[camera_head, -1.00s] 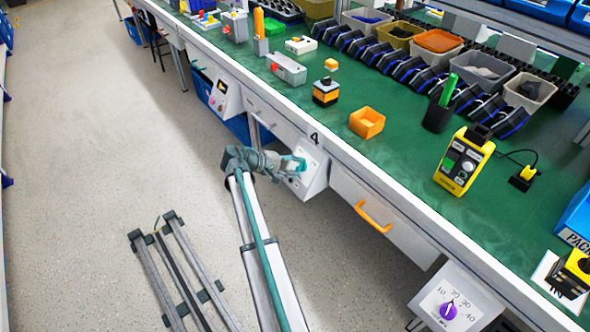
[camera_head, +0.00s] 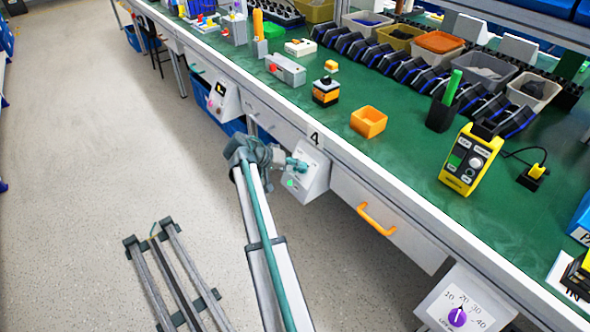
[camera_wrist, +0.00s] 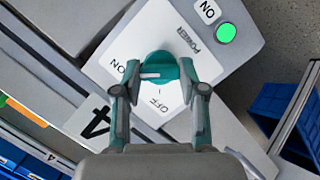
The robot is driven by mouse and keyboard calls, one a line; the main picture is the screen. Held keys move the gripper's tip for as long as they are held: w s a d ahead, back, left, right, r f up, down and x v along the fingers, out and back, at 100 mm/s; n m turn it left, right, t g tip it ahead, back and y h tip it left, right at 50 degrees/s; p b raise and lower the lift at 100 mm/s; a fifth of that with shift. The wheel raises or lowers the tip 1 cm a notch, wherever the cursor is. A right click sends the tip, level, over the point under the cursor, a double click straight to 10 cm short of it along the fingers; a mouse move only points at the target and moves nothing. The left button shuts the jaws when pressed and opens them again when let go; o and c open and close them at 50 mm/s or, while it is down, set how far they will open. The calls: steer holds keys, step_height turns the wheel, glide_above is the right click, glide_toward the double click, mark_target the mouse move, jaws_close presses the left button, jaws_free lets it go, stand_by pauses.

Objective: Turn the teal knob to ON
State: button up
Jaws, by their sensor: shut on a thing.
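The teal knob (camera_wrist: 160,65) is on a white sloped switch panel (camera_wrist: 115,40), which hangs under the bench edge near the number 4. It is between the two fingertips of my gripper (camera_wrist: 160,72), which are shut on its sides. The knob's white pointer line points to the left in the wrist view, toward the ON label (camera_wrist: 117,65). The OFF label (camera_wrist: 155,103) is below the knob. A lamp (camera_wrist: 226,32) on the panel glows green. In the head view, my gripper (camera_head: 299,165) is at the panel (camera_head: 316,180) and partly covers the knob.
An orange drawer handle (camera_head: 376,218) is to the right of the panel. A purple dial (camera_head: 457,317) is farther right. Another switch box (camera_head: 224,97) hangs to the left. A blue crate (camera_wrist: 285,115) shows in the wrist view.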

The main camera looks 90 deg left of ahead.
steer(key=shift+m, duration=0.4)
steer(key=o, duration=1.1)
steer(key=shift+o, duration=0.2)
steer(key=v, duration=1.2)
